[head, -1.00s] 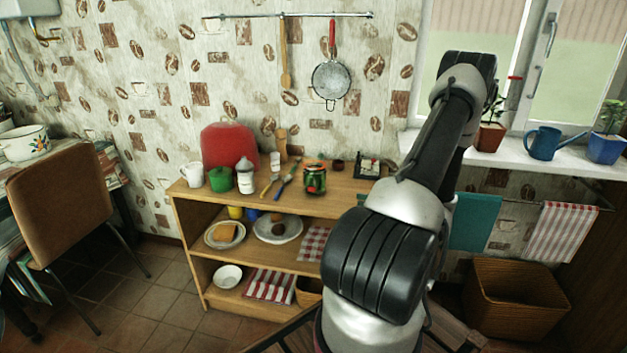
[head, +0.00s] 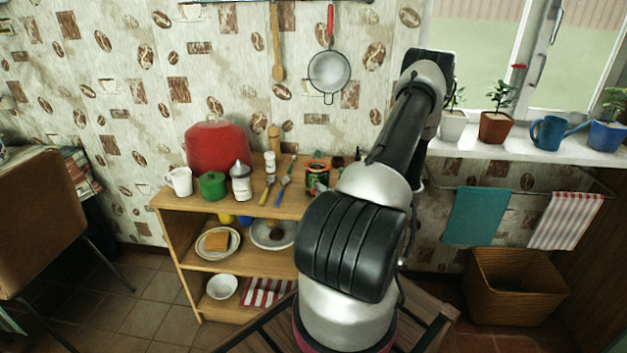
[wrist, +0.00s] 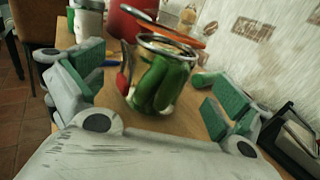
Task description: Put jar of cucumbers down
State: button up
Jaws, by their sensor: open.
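The jar of cucumbers (wrist: 160,80) is a glass jar with green cucumbers inside. It stands upright on the wooden shelf top (wrist: 112,112), and its orange-red lid (wrist: 162,27) is swung up on the far side. In the head view the jar (head: 317,176) is near the right part of the shelf top, beside my arm. My gripper (wrist: 165,95) is open, with green pads on both sides of the jar and visible gaps to it. In the head view my gripper is hidden behind my arm.
A red bread box (head: 217,146), a white mug (head: 179,181), a green pot (head: 212,185) and a white bottle (head: 241,182) stand left of the jar. Cutlery (head: 283,188) lies close beside it. A dark tray-like object (wrist: 296,135) is near the right finger in the wrist view.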

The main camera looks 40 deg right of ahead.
aim_at(318, 175)
jog(key=w, duration=0.5)
jog(key=shift+w+a, duration=0.2)
jog(key=shift+w, duration=0.2)
jog(key=shift+c, duration=0.4)
jog(key=c, duration=1.4)
jog(key=shift+c, duration=1.1)
jog(key=shift+r, duration=0.1)
